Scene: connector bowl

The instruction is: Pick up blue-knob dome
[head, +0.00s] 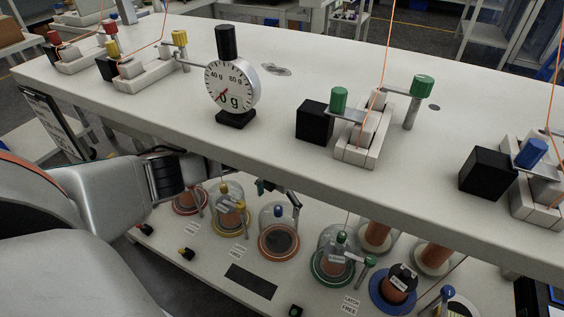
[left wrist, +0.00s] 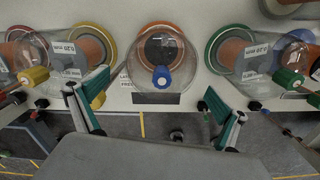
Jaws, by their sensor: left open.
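The blue-knob dome (head: 279,234) is a clear dome with a blue knob on top. It stands on an orange-rimmed round base on the lower shelf in the head view. In the left wrist view the dome (left wrist: 158,50) is at top centre, its blue knob (left wrist: 161,77) pointing toward the camera. My right gripper is not in view.
A yellow-knob dome (head: 228,205) and a green-knob dome (head: 332,258) flank it closely. The upper tabletop (head: 290,105) overhangs the shelf and carries a dial gauge (head: 231,88) and clamp blocks. A black plate (head: 250,281) lies on the shelf in front.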

